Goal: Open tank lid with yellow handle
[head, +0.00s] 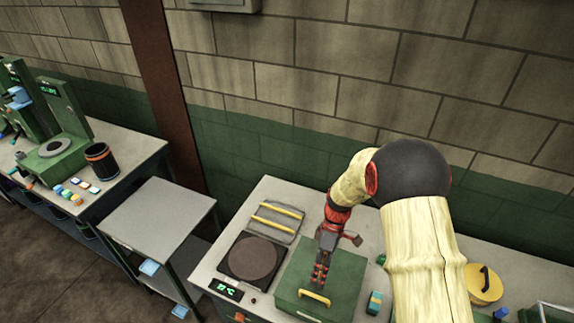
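The green tank (346,282) stands on the near workbench with its lid down. Its yellow handle (314,297) lies along the front part of the lid. My gripper (320,277) points down over the lid, just behind the handle in the picture. Its dark fingers with red marks look close together, and the view is too small to show whether they are apart. I see nothing held. Whether the fingertips touch the lid cannot be told. The sleeved arm hides part of the bench to the right of the tank.
A dark round plate (252,257) and a tray with yellow bars (277,220) are left of the tank. A small teal and orange block (374,302) stands close to its right. A yellow round lid with black handle (485,284) is farther right. The brick wall is behind.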

